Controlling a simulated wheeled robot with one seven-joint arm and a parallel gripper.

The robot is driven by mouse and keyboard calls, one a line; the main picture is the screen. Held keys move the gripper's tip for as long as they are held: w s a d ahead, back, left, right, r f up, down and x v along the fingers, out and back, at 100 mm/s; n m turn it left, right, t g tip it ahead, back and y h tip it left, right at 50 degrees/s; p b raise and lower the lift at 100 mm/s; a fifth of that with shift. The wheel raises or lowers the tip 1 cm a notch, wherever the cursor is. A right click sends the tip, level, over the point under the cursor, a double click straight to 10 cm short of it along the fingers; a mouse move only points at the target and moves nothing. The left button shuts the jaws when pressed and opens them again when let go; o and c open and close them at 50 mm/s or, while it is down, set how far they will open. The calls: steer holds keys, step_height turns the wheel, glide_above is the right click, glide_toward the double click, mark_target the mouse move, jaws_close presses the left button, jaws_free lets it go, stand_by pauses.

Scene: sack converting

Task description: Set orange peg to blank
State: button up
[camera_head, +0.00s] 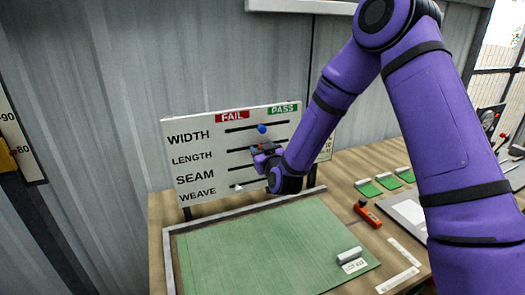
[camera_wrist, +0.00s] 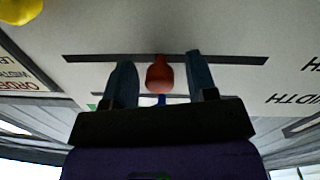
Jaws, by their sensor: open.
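The white board (camera_head: 190,155) has slots labelled WIDTH, LENGTH, SEAM and WEAVE, with a FAIL tag (camera_head: 232,116) and a PASS tag (camera_head: 283,109) on top. In the wrist view, the orange peg (camera_wrist: 160,74) appears near the middle of its slot, which looks like the LENGTH row. My gripper (camera_wrist: 162,75) is open, with one finger on each side of the peg and visible gaps between. In the head view, my gripper (camera_head: 264,150) is at the board and mostly hides that peg.
A blue peg (camera_head: 262,128) is near mid-slot in the WIDTH row. A white peg (camera_head: 238,187) is in the WEAVE row. A yellow peg (camera_wrist: 18,10) is at the wrist view's corner. A green mat (camera_head: 260,250) and an orange-red tool (camera_head: 367,213) lie below.

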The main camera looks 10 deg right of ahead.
steer(key=s+d, duration=0.1)
steer(key=s, duration=0.9)
steer(key=shift+s+d, duration=0.3)
steer(key=shift+s, duration=0.05)
steer(key=s+d+r+g+h, duration=0.1)
steer(key=s+d+r+g, duration=0.25)
steer(key=r, duration=0.35)
steer(key=s+d+r+g, duration=0.3)
steer(key=s+r, duration=0.1)
steer(key=r, duration=0.2)
steer(key=s+d+r+m+g, duration=0.1)
steer(key=s+d+r+g, duration=0.1)
steer(key=s, duration=0.6)
steer(key=s+d+r+m+g+h, duration=0.1)
steer(key=s+d+r+g, duration=0.1)
steer(key=s, duration=0.6)
steer(key=s+d+r+m+g, duration=0.1)
steer(key=s+d+r+g, duration=0.1)
steer(key=s, duration=0.6)
steer(key=shift+s+d+r+h, duration=0.25)
steer(key=shift+d+r+h, duration=0.05)
steer(key=shift+d+r, duration=0.35)
